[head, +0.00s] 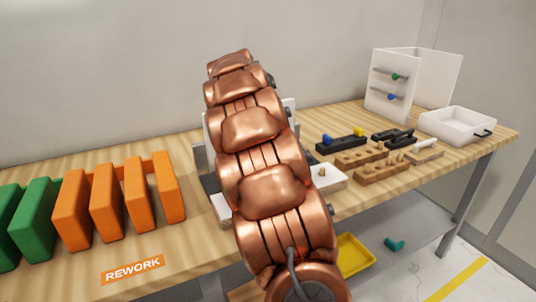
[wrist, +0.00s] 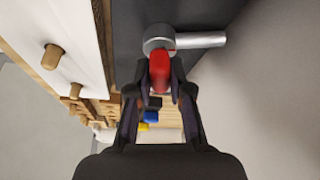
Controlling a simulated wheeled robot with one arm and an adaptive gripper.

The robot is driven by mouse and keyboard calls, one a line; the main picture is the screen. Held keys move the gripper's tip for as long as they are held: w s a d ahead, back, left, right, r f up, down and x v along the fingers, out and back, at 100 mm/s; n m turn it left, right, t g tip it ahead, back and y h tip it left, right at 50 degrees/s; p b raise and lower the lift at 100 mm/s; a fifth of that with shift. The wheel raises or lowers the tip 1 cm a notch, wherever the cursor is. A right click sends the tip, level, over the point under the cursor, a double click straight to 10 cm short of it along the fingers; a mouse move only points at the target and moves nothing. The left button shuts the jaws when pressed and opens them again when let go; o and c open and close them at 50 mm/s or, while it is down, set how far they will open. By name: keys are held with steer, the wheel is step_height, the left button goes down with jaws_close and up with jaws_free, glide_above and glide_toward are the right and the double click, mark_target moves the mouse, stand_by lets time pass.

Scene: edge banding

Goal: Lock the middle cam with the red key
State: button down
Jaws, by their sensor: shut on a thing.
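The red key (wrist: 159,72) is between the fingertips of my gripper (wrist: 159,92) in the wrist view, and the gripper is shut on it. The key's far end meets or overlaps a round grey metal cam (wrist: 158,38) with a rod (wrist: 202,39) pointing right. Whether the key is seated in it cannot be told. The cam is on a dark grey surface (wrist: 128,25). Only this one cam shows, and I cannot tell whether it is the middle one. In the head view my arm hides the gripper, red key and cam.
A black holder (head: 341,144) carries a blue key (head: 326,139) and a yellow key (head: 358,132). Wooden peg blocks (head: 382,173) lie nearby. A white tray (head: 458,122) and a white open unit (head: 392,82) stand at right. Orange panels (head: 72,210) and green panels (head: 36,232) stand at left.

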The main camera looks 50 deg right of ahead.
steer(key=m, duration=0.1)
steer(key=m+g, duration=0.1)
steer(key=m, duration=0.1)
steer(key=shift+w+f+m+b, duration=0.1)
steer(key=shift+w+m+b, duration=0.05)
steer(key=shift+m+b, duration=0.2)
steer(key=shift+m+g+y, duration=0.3)
steer(key=shift+m+g, duration=0.1)
steer(key=shift+m, duration=0.05)
steer(key=shift+r, duration=0.25)
steer(key=shift+r+p, duration=1.35)
steer(key=shift+r, duration=1.5)
steer(key=shift+a, duration=0.1)
